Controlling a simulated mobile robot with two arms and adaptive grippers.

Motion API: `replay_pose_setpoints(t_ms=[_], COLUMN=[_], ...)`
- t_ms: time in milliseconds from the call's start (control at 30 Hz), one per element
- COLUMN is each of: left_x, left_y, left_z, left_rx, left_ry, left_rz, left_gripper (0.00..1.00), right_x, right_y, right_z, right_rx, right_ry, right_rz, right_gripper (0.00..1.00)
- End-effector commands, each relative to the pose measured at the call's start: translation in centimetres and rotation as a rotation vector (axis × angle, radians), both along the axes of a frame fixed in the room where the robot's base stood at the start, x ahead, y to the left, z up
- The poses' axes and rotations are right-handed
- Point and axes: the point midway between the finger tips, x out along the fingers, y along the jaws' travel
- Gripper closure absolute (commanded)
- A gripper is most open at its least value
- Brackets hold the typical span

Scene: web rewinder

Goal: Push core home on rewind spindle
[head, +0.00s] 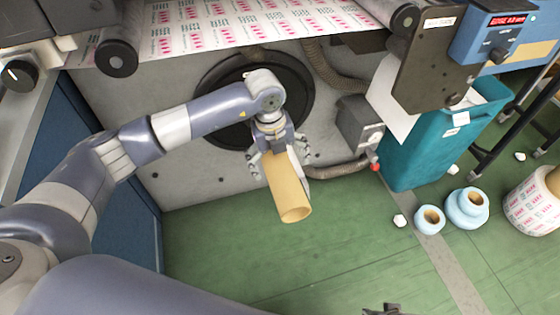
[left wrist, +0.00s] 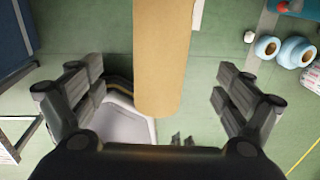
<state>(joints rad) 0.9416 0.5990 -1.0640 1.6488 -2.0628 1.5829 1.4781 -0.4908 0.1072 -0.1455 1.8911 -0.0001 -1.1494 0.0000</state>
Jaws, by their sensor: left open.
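The core (head: 288,193) is a plain tan tube, its open end facing down toward me in the head view. My left gripper (head: 280,165) is at the core's upper part, in front of the machine's dark round disc (head: 232,108). In the left wrist view the core (left wrist: 162,55) runs down between the spread fingers of this gripper (left wrist: 160,78), with a gap on each side. The rewind spindle cannot be made out; the core and my arm cover that area. Dark tips at the bottom edge of the head view look like my right gripper (head: 385,311).
A teal bin (head: 425,145) stands right of the machine. Two small blue rolls (head: 466,207) and a large printed roll (head: 535,203) sit on the floor at right. A hose (head: 340,170) with a red knob runs beside the gripper. The green floor below the core is clear.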

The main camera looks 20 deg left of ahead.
Motion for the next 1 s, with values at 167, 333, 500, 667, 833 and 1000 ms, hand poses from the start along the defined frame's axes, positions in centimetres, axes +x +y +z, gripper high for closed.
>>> replay_pose_setpoints(t_ms=[167,333,500,667,833,1000], left_x=[0.0,0.1,0.4,0.6,0.7,0.8], left_y=[-0.2,-0.5,-0.9,-1.1,-1.3,-1.3], left_z=[-0.9,-3.5,-6.7,-9.1,-10.4,-10.8], left_rx=[-0.002,-0.003,-0.003,-0.003,-0.003,-0.003], left_ry=[0.002,0.004,0.003,0.003,0.0,0.0], left_rz=[-0.001,-0.002,-0.002,-0.002,-0.002,-0.003], left_gripper=[0.06,0.06,0.06,0.06,0.06,0.06], right_x=[-0.1,0.3,0.4,0.5,0.4,0.4], right_y=[0.0,-0.1,-0.1,-0.1,-0.1,-0.1], right_z=[-0.2,1.8,3.6,5.4,6.5,6.8], right_rx=[-0.001,-0.001,0.0,0.001,0.001,0.002], right_ry=[0.005,-0.01,-0.02,-0.03,-0.033,-0.035], right_rz=[0.0,-0.002,-0.003,-0.006,-0.005,-0.006], right_gripper=[0.6,0.6,0.6,0.6,0.6,0.6])
